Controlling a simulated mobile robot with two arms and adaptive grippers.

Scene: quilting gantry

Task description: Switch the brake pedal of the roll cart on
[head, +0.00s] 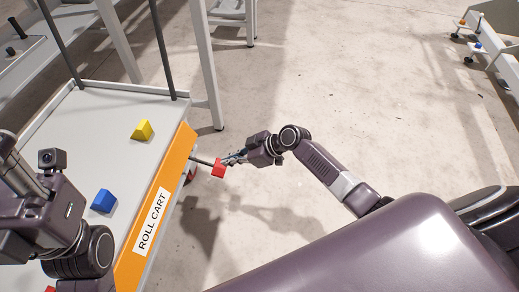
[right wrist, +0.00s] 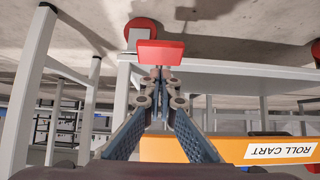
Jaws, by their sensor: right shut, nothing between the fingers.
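The roll cart (head: 157,208) stands at the left of the head view, with an orange front edge and a white label. Its brake pedal (head: 218,169) is a red block on the end of a dark rod sticking out past the orange edge. My right gripper (head: 232,160) is shut and empty, its tips right at the pedal. In the right wrist view the red pedal (right wrist: 160,53) is just beyond the closed fingertips (right wrist: 157,76); I cannot tell whether they touch. My left arm (head: 60,215) is over the cart's left side; its fingers do not show clearly.
A yellow block (head: 142,130) and a blue block (head: 104,201) lie on the cart's top. A white table leg (head: 207,75) stands behind the cart. The concrete floor (head: 330,90) to the right is clear. A frame with small coloured parts (head: 480,48) is at top right.

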